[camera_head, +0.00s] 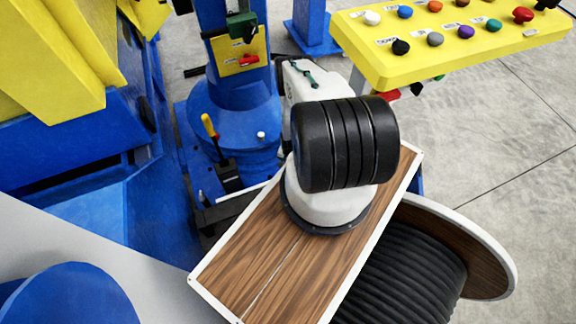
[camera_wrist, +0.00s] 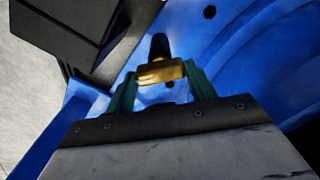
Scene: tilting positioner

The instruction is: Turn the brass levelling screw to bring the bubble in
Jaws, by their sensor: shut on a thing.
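In the wrist view the brass levelling screw (camera_wrist: 160,72) shows as a gold block in front of a dark upright cylinder. My gripper (camera_wrist: 160,75) has a green finger on each side of it and is shut on it. The screw stands close to a curved blue surface. I cannot make out the bubble in either view.
A blue machine column (camera_head: 235,100) with a yellow-and-red handle (camera_head: 208,126) stands behind my arm. A yellow button panel (camera_head: 455,45) is at upper right. Blue and yellow machinery (camera_head: 80,120) fills the left. Open grey floor (camera_head: 500,130) lies to the right.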

